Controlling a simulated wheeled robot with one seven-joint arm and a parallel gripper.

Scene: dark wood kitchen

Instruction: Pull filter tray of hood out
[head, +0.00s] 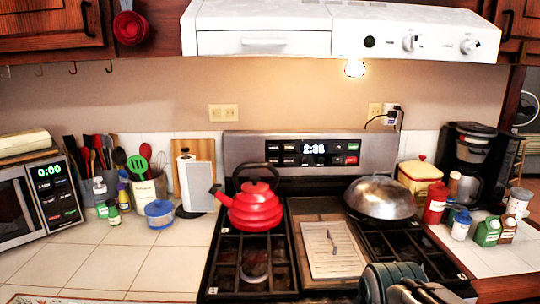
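The white range hood (345,12) hangs under the upper cabinets at the top of the head view. Its front has a flat panel on the left with a light grey handle (265,42), which looks like the filter tray front. The panel appears flush with the hood body. A black round spot and two knobs sit on the hood's right part. My gripper (424,291) is at the bottom edge, low over the front right of the stove, far below the hood. It is cut off by the frame, so its fingers cannot be made out.
The stove (232,262) below the hood holds a red kettle (256,211), a domed silver lid (378,198) and a board with paper (333,250). A lit bulb (355,68) hangs under the hood. The space before the hood looks clear.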

